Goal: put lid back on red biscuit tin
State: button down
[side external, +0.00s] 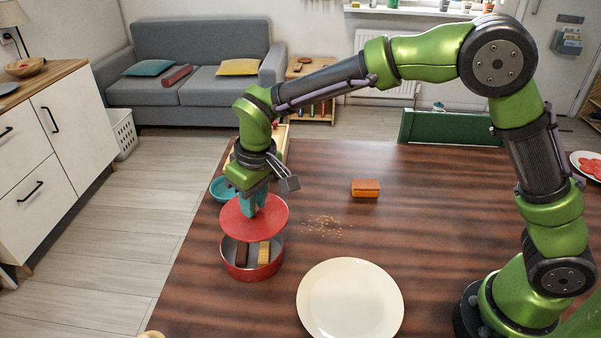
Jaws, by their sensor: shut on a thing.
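The red biscuit tin (252,272) stands open on the table, at the left of the side external view. A brown biscuit (242,254) and a yellow biscuit (264,253) lie inside it. My gripper (253,207) is shut on the red lid (252,228) and holds it level above the tin. The lid covers the far part of the tin's opening from this view, and the near part shows. A gap shows between lid and tin at the front. The exact spot where the fingertips meet the lid is hard to make out.
A cream plate (350,300) lies at the front right of the tin. A teal bowl (221,188) and a wooden tray (283,140) are behind my gripper. The wooden table (440,200) is clear at mid right.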

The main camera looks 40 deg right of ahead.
aim_at(250, 221)
jog(key=shift+s+a+r, duration=0.15)
jog(key=shift+a, duration=0.35)
jog(key=shift+s+a+r, duration=0.15)
jog(key=shift+a, duration=0.35)
jog(key=shift+d+r+m, duration=0.1)
jog(key=shift+r+m, duration=0.1)
jog(key=shift+m, duration=0.5)
jog(key=shift+f, duration=3.2)
jog(key=shift+f, duration=0.15)
jog(key=c, duration=0.9)
grip_release()
jog(key=shift+o, duration=0.2)
jog(key=o, duration=0.4)
